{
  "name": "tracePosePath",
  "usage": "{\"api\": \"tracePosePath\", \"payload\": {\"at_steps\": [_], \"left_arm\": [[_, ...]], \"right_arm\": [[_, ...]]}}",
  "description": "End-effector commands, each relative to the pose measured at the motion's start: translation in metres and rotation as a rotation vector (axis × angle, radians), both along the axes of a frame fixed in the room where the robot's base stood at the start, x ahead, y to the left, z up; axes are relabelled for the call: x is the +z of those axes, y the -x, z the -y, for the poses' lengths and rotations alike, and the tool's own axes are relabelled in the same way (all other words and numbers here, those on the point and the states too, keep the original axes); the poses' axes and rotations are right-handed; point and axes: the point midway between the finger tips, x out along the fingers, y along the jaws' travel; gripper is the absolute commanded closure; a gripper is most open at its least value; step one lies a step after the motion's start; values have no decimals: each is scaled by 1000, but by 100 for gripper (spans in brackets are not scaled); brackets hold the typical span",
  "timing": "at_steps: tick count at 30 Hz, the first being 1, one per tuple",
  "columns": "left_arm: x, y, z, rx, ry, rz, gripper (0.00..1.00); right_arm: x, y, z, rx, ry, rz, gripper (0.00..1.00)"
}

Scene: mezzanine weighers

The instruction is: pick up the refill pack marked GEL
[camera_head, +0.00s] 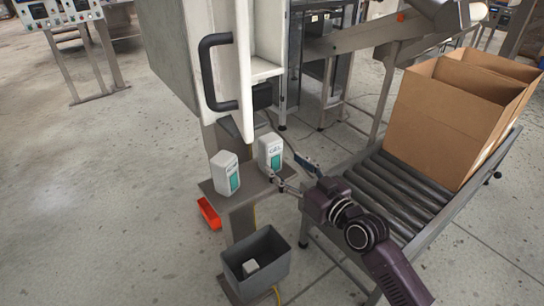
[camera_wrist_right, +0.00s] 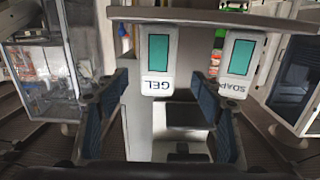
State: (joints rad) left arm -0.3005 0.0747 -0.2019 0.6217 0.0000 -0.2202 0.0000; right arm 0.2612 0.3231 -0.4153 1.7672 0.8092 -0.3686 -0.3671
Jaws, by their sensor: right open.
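The refill pack marked GEL (camera_head: 271,152) is a white pack with a teal panel. It stands upright on a small grey stand (camera_head: 240,196). In the right wrist view, the GEL pack (camera_wrist_right: 158,60) appears upside down, ahead of the fingertips and between their lines. A similar pack marked SOAP (camera_wrist_right: 238,62) stands beside it, and shows to the left in the head view (camera_head: 225,173). My right gripper (camera_head: 289,171) is open and empty, close to the GEL pack at its right, with its fingers pointing at it. My left gripper is out of view.
A grey bin (camera_head: 270,246) with a small white item inside stands in front of the stand. An orange tray (camera_head: 208,213) is at the stand's left. A white cabinet with a black handle (camera_head: 207,75) rises behind. A roller conveyor (camera_head: 400,187) carries cardboard boxes (camera_head: 440,115) at right.

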Motion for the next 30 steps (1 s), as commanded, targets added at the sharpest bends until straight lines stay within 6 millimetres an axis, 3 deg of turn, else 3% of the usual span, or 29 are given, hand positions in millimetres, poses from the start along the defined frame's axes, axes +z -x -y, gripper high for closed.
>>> {"api": "tracePosePath", "payload": {"at_steps": [2,5,24,30], "left_arm": [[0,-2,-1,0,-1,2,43],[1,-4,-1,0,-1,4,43],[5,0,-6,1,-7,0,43],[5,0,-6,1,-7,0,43]], "right_arm": [[17,-2,-3,11,-12,31,39],[25,-5,-7,16,-19,47,39],[22,-62,-39,16,-21,46,39],[22,-70,-44,15,-21,46,39]]}}
